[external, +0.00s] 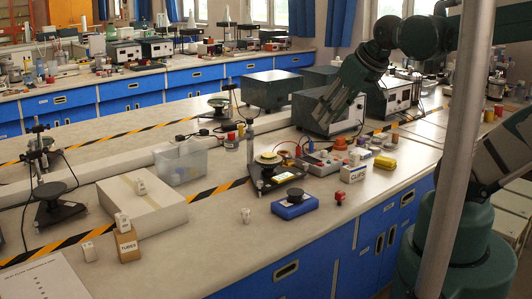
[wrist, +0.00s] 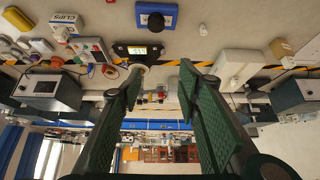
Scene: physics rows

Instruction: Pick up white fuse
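Several small white pieces could be the white fuse; I cannot tell which is. One stands alone near the counter's front edge (external: 246,215), and it also shows in the wrist view (wrist: 203,30). Another white piece (external: 141,187) lies on the large pale box, one (external: 122,222) sits on the brown TUBES box, and one (external: 89,251) stands on the counter at left. My gripper (wrist: 163,66) is open and empty, its two green fingers well apart. In the external view it is high over the counter, in front of the grey instruments, apart from all these pieces.
The large pale box (external: 128,210) and brown TUBES box (external: 127,246) stand at left. A blue block with a black disc (external: 295,208), a scale (external: 268,181), a red piece (external: 340,198) and a CLIPS box (external: 352,173) crowd the right.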

